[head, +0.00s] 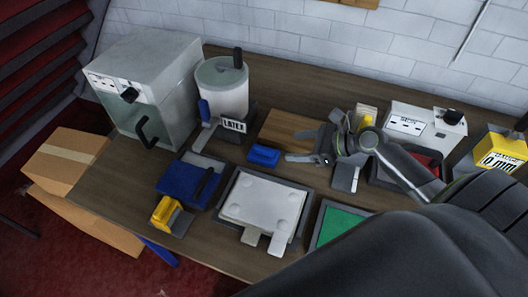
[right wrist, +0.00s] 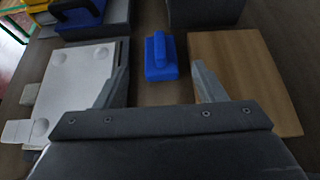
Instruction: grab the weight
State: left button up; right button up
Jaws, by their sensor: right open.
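A small blue block with a raised grip (head: 263,156), which looks like the weight, lies on the table left of my right gripper (head: 291,146). In the right wrist view the blue block (right wrist: 160,62) stands ahead, between the lines of the two fingers, with bare table around it. My right gripper is open and empty, its fingers pointing at the block and apart from it. A larger blue plate with a dark handle (head: 184,182) sits on a grey tray further left. My left gripper is not in view.
A wooden board (head: 288,130) lies behind the block. A white padded plate (head: 262,198) and a green mat (head: 340,222) lie in front. A white canister (head: 221,85), a LATEX holder (head: 234,125) and a grey box machine (head: 145,90) stand at the back left.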

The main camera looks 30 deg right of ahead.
aim_at(266, 148)
jog(key=p+x, duration=0.1)
jog(key=x, duration=0.7)
jog(key=shift+d+r, duration=0.1)
jog(key=shift+f+p+x, duration=0.2)
jog(key=shift+p+x, duration=0.45)
jog(key=shift+x, duration=2.55)
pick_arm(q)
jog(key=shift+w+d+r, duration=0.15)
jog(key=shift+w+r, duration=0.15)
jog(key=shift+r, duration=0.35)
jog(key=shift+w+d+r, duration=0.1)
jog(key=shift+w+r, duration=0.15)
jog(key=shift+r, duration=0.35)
pick_arm(e)
jog(key=shift+s+d, duration=0.1)
jog(key=shift+s, duration=0.05)
jog(key=c, duration=1.4)
jog(key=shift+r, duration=0.15)
